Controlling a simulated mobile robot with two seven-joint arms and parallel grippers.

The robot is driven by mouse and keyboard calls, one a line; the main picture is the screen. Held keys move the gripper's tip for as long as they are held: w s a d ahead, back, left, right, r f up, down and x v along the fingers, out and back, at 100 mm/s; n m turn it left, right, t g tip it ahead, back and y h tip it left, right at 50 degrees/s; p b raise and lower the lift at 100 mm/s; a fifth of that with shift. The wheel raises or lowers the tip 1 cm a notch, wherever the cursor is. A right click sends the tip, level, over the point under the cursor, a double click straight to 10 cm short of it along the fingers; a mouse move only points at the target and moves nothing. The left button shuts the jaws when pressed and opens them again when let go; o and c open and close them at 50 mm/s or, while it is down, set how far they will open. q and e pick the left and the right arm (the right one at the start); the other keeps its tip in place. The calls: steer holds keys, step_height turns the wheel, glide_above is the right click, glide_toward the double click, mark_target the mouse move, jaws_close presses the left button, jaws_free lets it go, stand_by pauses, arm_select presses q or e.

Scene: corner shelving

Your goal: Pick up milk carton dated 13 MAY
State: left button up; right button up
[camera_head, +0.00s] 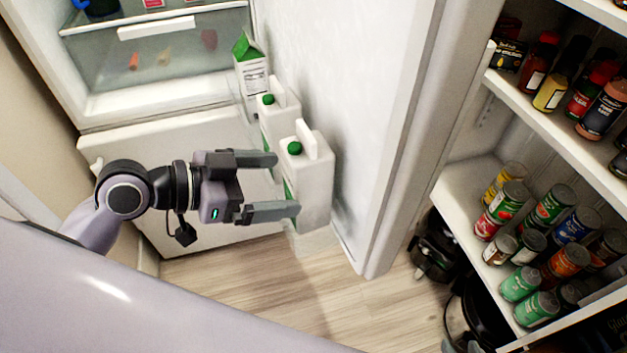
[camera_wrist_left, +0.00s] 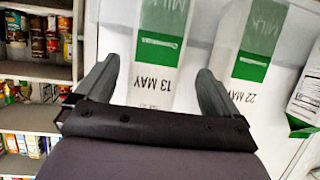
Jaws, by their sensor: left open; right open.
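The milk jug dated 13 MAY (camera_wrist_left: 153,88) shows its green and white label upside down in the left wrist view, lying between my finger tips. In the head view the front white jug with a green cap (camera_head: 313,180) appears to be the same one; it stands upright in the fridge door rack. My left gripper (camera_head: 284,184) is open and empty, its fingers pointing at this jug's label side. I cannot tell whether they touch it. A second jug, dated 22 MAY (camera_wrist_left: 249,72), stands beside it; it also shows in the head view (camera_head: 279,117). My right gripper is out of view.
A green-topped carton (camera_head: 252,76) stands behind the jugs in the open fridge door (camera_head: 345,90). A fridge drawer (camera_head: 160,55) is at the upper left. Shelves with several cans (camera_head: 547,205) and bottles are on the right. The wooden floor (camera_head: 270,290) below is clear.

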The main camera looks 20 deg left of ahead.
mark_target(308, 183)
arm_select(q)
steer(key=shift+s+p+x, duration=0.25)
steer(key=shift+p+x, duration=0.2)
steer(key=shift+x, duration=2.75)
steer(key=shift+d, duration=0.15)
steer(key=c, duration=1.4)
steer(key=shift+c, duration=1.4)
steer(key=shift+r, duration=0.15)
